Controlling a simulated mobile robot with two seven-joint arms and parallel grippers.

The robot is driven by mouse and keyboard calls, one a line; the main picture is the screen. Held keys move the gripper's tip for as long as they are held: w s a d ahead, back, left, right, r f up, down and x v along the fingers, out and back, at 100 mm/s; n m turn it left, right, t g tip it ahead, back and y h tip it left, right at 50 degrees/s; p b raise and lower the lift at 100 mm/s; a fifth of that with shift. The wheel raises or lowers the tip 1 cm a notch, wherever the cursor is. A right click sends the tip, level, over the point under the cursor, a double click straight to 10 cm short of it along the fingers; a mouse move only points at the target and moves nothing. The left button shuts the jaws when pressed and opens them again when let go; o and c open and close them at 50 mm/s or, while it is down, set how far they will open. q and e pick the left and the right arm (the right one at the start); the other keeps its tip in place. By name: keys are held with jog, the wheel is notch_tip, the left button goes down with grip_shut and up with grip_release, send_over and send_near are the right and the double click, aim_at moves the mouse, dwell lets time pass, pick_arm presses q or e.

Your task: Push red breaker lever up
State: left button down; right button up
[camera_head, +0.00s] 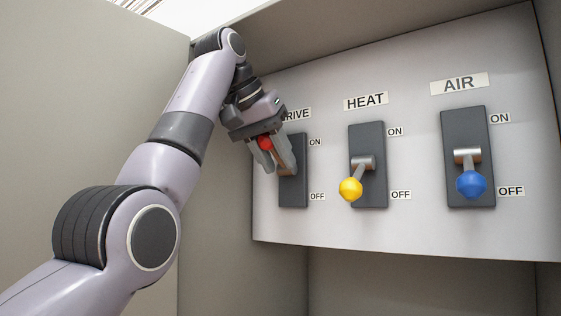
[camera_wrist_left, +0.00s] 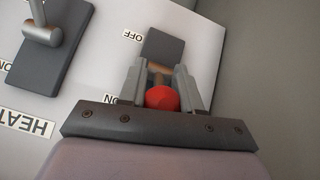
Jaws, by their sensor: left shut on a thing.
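The red breaker lever (camera_head: 265,143) is on the leftmost switch, labelled "DRIVE" in part, with the first letter covered by my gripper. My left gripper (camera_head: 274,162) is shut on the red knob from above, in front of the switch's dark plate (camera_head: 293,190). The wrist view shows the red knob (camera_wrist_left: 162,98) between the two fingers (camera_wrist_left: 161,85), with the brown lever shaft behind it. In the head view the knob sits near the height of the ON label (camera_head: 314,142), above the OFF label (camera_head: 317,196). My right gripper is not in view.
To the right, the HEAT switch has a yellow lever (camera_head: 350,189) and the AIR switch has a blue lever (camera_head: 471,185), both pointing down near OFF. All sit on a light panel (camera_head: 410,225) inside a grey cabinet. The cabinet's left wall (camera_head: 90,110) is beside my arm.

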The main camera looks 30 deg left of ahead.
pick_arm(q)
jog(key=shift+r, duration=0.15)
dwell(0.4)
jog(key=c, duration=0.8)
grip_release()
